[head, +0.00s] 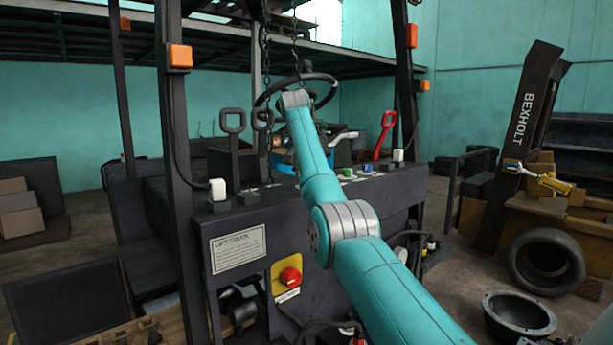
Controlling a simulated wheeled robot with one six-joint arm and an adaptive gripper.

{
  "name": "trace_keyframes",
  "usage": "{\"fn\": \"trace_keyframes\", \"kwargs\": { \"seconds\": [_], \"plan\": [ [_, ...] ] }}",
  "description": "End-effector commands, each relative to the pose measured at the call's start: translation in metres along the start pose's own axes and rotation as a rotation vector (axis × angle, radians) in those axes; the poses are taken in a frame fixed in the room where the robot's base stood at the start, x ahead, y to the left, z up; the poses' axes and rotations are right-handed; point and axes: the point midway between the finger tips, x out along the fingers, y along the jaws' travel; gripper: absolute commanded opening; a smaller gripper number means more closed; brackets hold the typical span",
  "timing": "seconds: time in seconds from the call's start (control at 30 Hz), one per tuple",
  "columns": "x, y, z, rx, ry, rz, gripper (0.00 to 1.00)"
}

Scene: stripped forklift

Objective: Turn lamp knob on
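I cannot tell for sure which control is the lamp knob. On the forklift's dark console are a white knob (217,189) at the left, a small green knob (347,172) right of my arm and another white knob (398,155) further right. Their on or off positions are too small to read. Orange lamps sit on the posts, one at the left (179,56) and one at the right (412,36). My teal arm reaches from the lower right over the console toward the steering wheel (270,98). My gripper cannot be made out behind the arm.
Dark posts and hanging chains (264,60) stand around the console. A red lever (384,134) and a grey loop handle (232,121) rise from it. A red button on a yellow plate (290,277) is on its front.

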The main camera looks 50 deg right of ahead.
Motion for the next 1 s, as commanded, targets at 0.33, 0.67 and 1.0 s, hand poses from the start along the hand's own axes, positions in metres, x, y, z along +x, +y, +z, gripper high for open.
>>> {"fn": "trace_keyframes", "kwargs": {
  "seconds": [0.33, 0.67, 1.0],
  "plan": [
    [-0.0003, -0.0004, 0.0001, 0.12, -0.001, 0.051, 0.04],
    [0.0001, -0.0007, 0.0002, 0.14, -0.001, 0.058, 0.04],
    [0.0001, -0.0007, 0.0002, 0.139, -0.001, 0.058, 0.64]
  ]
}}
